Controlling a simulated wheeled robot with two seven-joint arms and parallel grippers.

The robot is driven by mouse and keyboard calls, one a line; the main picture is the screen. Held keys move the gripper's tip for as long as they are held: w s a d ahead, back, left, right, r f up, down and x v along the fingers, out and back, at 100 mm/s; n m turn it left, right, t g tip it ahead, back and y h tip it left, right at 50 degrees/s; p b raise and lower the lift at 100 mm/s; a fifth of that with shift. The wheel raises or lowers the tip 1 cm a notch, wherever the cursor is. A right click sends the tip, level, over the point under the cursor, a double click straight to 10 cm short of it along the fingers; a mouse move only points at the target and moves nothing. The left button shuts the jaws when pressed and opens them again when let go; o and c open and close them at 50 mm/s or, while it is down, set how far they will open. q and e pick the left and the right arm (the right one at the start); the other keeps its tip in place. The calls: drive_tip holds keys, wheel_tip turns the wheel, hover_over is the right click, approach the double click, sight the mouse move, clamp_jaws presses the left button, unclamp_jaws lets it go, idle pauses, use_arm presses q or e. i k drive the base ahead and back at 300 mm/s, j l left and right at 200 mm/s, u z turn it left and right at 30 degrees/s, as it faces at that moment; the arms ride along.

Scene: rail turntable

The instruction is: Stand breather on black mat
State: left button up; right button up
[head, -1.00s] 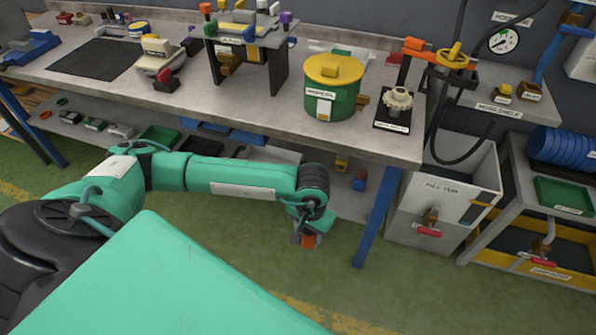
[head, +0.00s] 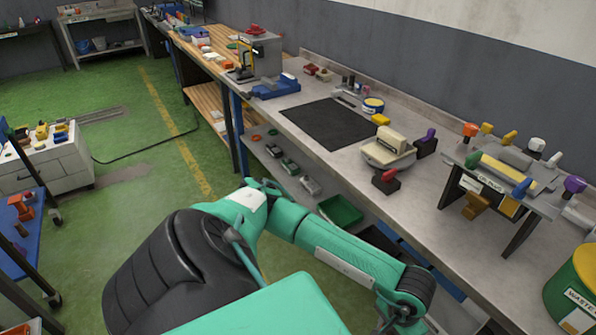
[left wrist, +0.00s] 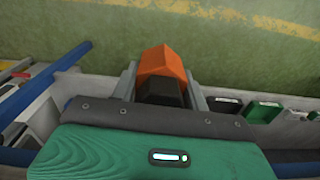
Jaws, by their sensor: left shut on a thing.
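The black mat (head: 330,124) lies flat on the grey workbench, near its left end, with a clear top. In the left wrist view, my left gripper (left wrist: 163,82) is shut on an orange and black part (left wrist: 165,68), which appears to be the breather. Its orange end points away from the palm, over the green floor. In the head view my left forearm runs along the bench's front, below the top; its gripper is cut off at the bottom edge. My right gripper is in neither view.
A cream and grey device (head: 388,150) and a red-handled block (head: 385,180) stand right of the mat. A blue vise (head: 275,87) is to its left, and a yellow-blue tin (head: 373,105) behind it. A rack (head: 505,180) and green drum (head: 575,290) are farther right.

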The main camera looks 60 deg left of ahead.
sight(334, 137)
drive_tip(key=i+j+u, duration=0.15)
drive_tip(key=j, duration=0.25)
drive_tip(key=i+j+u, duration=0.1)
drive_tip(key=j, duration=0.35)
drive_tip(key=i+j+u, duration=0.15)
drive_tip(key=j, duration=0.25)
drive_tip(key=i+j+u, duration=0.15)
drive_tip(key=j, duration=0.2)
drive_tip(key=i+j+u, duration=0.1)
drive_tip(key=j, duration=0.3)
drive_tip(key=i, duration=0.1)
